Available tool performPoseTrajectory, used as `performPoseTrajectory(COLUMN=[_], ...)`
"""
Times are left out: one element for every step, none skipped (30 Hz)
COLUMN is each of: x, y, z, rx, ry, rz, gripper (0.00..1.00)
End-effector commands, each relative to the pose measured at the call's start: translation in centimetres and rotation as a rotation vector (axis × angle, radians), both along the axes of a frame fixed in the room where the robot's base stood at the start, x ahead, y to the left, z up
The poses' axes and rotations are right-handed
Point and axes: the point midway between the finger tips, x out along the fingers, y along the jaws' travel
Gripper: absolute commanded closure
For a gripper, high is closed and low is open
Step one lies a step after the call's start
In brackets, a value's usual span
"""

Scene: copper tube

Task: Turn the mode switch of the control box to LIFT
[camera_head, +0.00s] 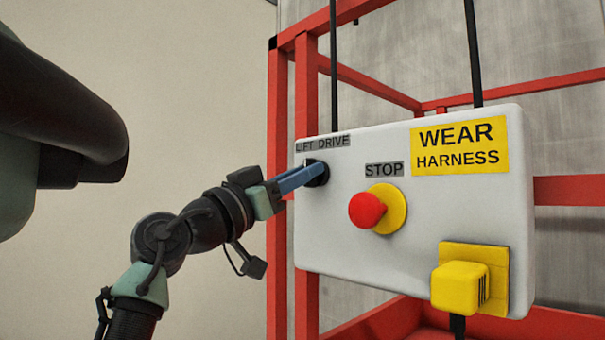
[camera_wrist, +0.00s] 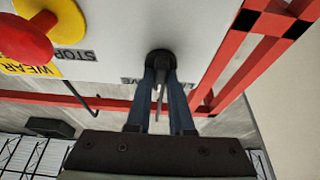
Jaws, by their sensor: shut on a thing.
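The white control box (camera_head: 325,235) hangs in front of a red frame. The black mode switch (camera_head: 318,171) sits at its upper left, under the LIFT DRIVE label (camera_head: 322,143). My gripper (camera_head: 312,174) reaches it from the left, its blue fingers shut on the switch knob. In the wrist view the switch (camera_wrist: 160,62) is a round dark base with a thin grey part between the two fingers (camera_wrist: 160,85). The fingers hide most of the knob in the head view, so I cannot tell which word it points to.
A red STOP button (camera_head: 367,209) on a yellow disc stands out right of the switch. A yellow block (camera_head: 460,286) projects at the box's lower right. Red rails (camera_head: 306,90) rise behind the box.

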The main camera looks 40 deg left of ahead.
Motion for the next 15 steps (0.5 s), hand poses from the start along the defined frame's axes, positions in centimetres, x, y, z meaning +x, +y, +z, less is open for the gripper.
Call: performPoseTrajectory(x=[0.0, 0.0, 0.0, 0.01, 0.01, 0.03, 0.03, 0.04, 0.05, 0.04, 0.04, 0.04, 0.03, 0.04, 0.05], y=[0.01, 0.01, 0.0, -0.01, -0.02, -0.04, -0.07, -0.1, -0.1, -0.1, -0.08, -0.11, -0.15, -0.16, -0.16], z=[-0.01, -0.01, -0.02, -0.02, -0.03, -0.04, -0.04, -0.04, -0.05, -0.04, -0.04, -0.02, 0.02, 0.03, 0.03], rx=[-0.001, -0.002, -0.005, -0.009, -0.013, -0.021, -0.03, -0.039, -0.056, -0.07, -0.086, -0.11, -0.129, -0.15, -0.179], ry=[0.0, 0.0, 0.0, 0.001, 0.001, 0.002, 0.002, 0.003, 0.004, 0.004, 0.006, 0.008, 0.008, 0.01, 0.012], rz=[0.0, 0.0, 0.0, 0.0, 0.0, 0.0, -0.001, -0.001, -0.001, -0.002, -0.001, -0.001, -0.002, -0.003, -0.003], gripper=[1.0, 1.0, 1.0, 1.0, 1.0, 1.0, 1.0, 1.0, 1.0, 1.0, 1.0, 1.0, 1.0, 1.0, 1.0])
